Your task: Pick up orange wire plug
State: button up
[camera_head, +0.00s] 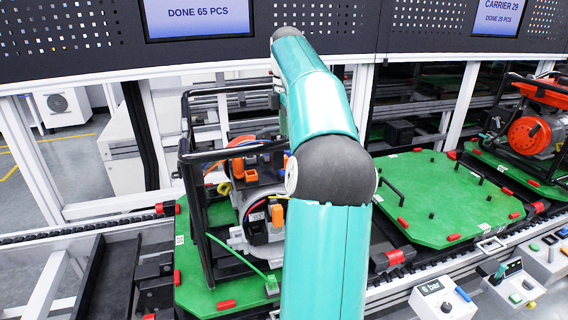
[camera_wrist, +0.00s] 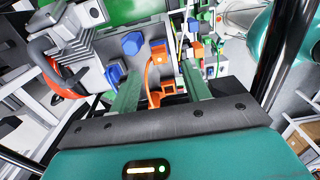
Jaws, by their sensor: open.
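In the wrist view, an orange wire plug (camera_wrist: 158,53) with an orange cable sits on a grey panel, between and just beyond my fingertips. The cable bends down to an orange block near the fingers. My gripper (camera_wrist: 160,70) is open, with one pale green finger on each side of the orange parts. I cannot tell whether a finger touches them. In the head view my teal arm hides my gripper. Orange parts show on the engine unit (camera_head: 262,232) there, but I cannot tell which is the plug.
Blue plugs (camera_wrist: 132,43) sit close to the left finger. A black tube frame (camera_head: 200,235) surrounds the engine unit on a green pallet (camera_head: 200,290). An empty green pallet (camera_head: 440,195) lies to the right. A second engine with an orange cover (camera_head: 530,135) stands farther right.

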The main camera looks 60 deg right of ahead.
jog(key=shift+w+f, duration=0.2)
jog(key=shift+f, duration=0.4)
jog(key=shift+w+f, duration=0.15)
jog(key=shift+f, duration=0.45)
jog(key=shift+s+a+f, duration=0.1)
jog(key=shift+s+f, duration=0.15)
jog(key=shift+f, duration=0.25)
notch_tip(320, 180, down, 4)
jog(key=shift+w+a+r, duration=0.1)
jog(key=shift+r, duration=0.05)
jog(key=shift+w+f, duration=0.15)
jog(key=shift+f, duration=0.2)
grip_shut()
